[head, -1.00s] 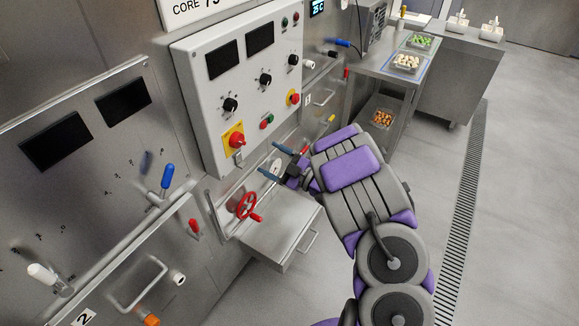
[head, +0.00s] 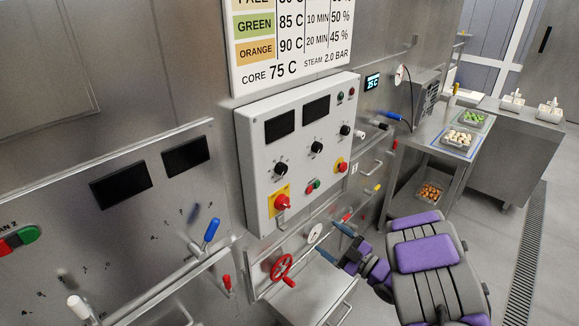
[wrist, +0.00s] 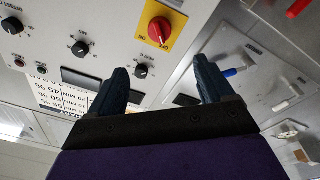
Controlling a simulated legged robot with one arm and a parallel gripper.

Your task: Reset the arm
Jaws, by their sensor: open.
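My gripper (head: 335,242) is at the lower right of the head view, in front of the wall below the grey control box. In the wrist view my gripper (wrist: 160,82) shows two dark fingers spread apart with nothing between them. My purple and grey arm reaches in from the lower right of the head view. The control box (head: 300,150) has two dark displays, black knobs and a red knob on a yellow plate (head: 282,203). The red knob also shows beyond the fingertips in the wrist view (wrist: 159,30). My gripper touches nothing that I can see.
A red handwheel (head: 281,268) and a round gauge (head: 315,233) sit close to the gripper. A blue-handled lever (head: 211,230) is at left. A steel table (head: 424,145) with trays of food stands at the back right. The floor at right is clear.

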